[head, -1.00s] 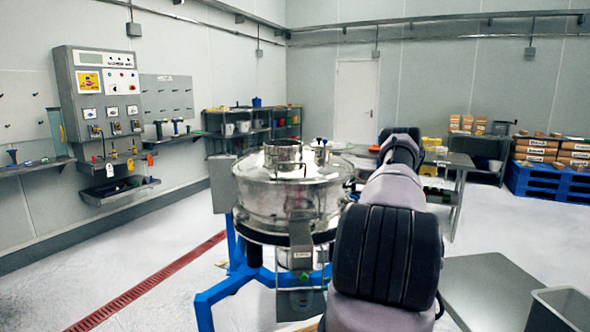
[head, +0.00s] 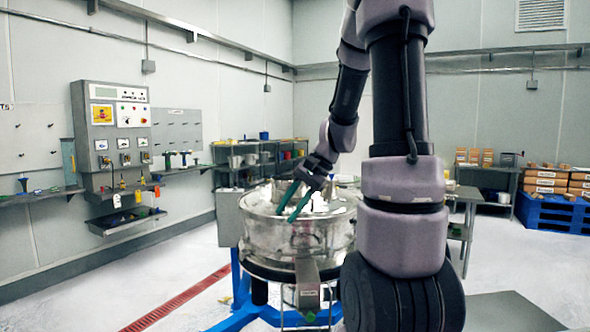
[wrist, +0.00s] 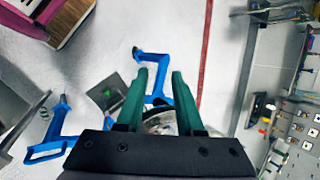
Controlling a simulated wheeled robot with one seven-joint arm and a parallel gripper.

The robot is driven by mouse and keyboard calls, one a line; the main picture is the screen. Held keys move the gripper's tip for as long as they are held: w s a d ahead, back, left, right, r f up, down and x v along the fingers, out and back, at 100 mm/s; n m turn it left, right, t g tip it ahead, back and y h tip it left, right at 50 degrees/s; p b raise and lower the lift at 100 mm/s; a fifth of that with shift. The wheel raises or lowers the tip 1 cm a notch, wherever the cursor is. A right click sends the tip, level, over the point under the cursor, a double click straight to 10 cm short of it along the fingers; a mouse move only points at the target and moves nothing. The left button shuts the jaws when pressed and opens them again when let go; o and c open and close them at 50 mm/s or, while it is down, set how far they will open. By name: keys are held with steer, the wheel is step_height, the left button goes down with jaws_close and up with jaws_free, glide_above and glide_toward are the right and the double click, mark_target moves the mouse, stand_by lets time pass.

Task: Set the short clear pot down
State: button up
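My gripper (head: 285,217) hangs in front of the sifter, with its green fingers pointing down and to the left. The fingers stand apart, and I see nothing held between them. The wrist view also shows both fingers (wrist: 160,78) with a gap between them. I cannot make out a short clear pot in either view; a clear thing could be lost against the shiny metal. The steel sifter drum (head: 270,235) is behind the fingers in the head view, and my arm covers its right side.
The sifter stands on a blue frame (head: 237,318), which also shows in the wrist view (wrist: 153,57). A control panel (head: 112,135) with a tray below is on the left wall. Shelves (head: 235,160) stand at the back. Boxes on a blue pallet (head: 550,212) are at the right.

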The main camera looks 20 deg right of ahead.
steer(key=s+a+r+n+t+h, duration=0.2)
steer(key=s+r+n, duration=0.1)
steer(key=s+r, duration=0.3)
steer(key=s+a+r+n+t+h, duration=0.2)
steer(key=s+r, duration=0.5)
steer(key=s, duration=0.1)
steer(key=shift+a+n+t, duration=0.3)
steer(key=shift+n+t, duration=0.1)
steer(key=shift+s, duration=0.1)
